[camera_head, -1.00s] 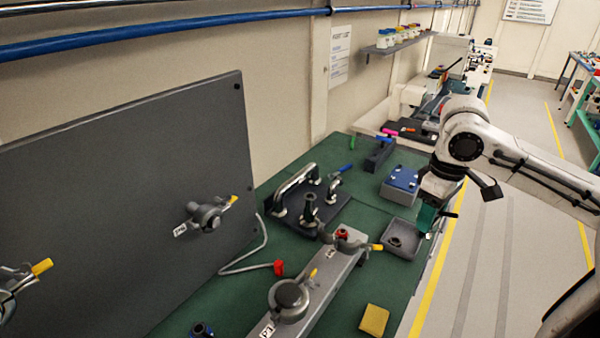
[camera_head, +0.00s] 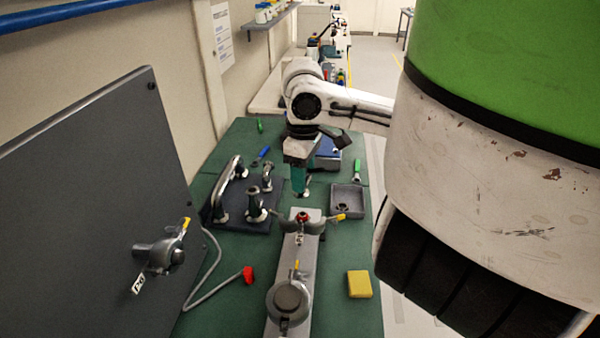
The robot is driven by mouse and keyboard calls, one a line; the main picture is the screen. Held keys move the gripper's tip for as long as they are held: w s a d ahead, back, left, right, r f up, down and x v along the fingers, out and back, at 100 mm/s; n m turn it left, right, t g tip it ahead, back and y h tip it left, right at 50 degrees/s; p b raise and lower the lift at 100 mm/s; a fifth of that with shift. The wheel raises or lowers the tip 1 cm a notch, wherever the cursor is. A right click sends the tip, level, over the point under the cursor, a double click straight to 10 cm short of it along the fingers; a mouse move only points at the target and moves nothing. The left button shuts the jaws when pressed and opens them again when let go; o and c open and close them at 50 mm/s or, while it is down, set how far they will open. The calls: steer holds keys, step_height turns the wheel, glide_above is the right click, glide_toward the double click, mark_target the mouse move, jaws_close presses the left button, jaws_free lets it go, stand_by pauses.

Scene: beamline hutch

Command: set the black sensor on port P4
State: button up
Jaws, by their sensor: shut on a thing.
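My gripper (camera_head: 299,184), with teal fingers, points down above the bench, near the far end of the grey bar. It is shut on a small greyish thing (camera_head: 307,190) that is mostly hidden by the fingers; I cannot tell whether it is the black sensor. A port clamp (camera_head: 162,256) with a yellow lever is on the dark upright panel; its white label (camera_head: 138,285) is too blurred to read surely. The bar (camera_head: 277,327) carries a large round clamp (camera_head: 288,298) in front and another clamp (camera_head: 316,226) with a red centre and yellow lever behind.
A dark rack (camera_head: 235,222) with a rail and upright fittings stands left of my gripper. A grey tray (camera_head: 347,214) with a dark thing inside is to its right. A yellow block (camera_head: 360,284) and a red-ended cable (camera_head: 248,274) lie on the green bench. The panel (camera_head: 80,200) bounds the left.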

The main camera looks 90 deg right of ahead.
mark_target(305, 193)
steer(key=shift+s+f+b, duration=0.1)
steer(key=shift+f+b, duration=2.2)
steer(key=shift+f, duration=0.45)
steer(key=shift+s, duration=0.1)
steer(key=shift+f+b, duration=0.3)
steer(key=shift+f, duration=0.4)
stand_by(0.4)
steer(key=o, duration=1.2)
steer(key=shift+o, duration=0.2)
step_height(305, 193, up, 11)
steer(key=shift+f, duration=0.1)
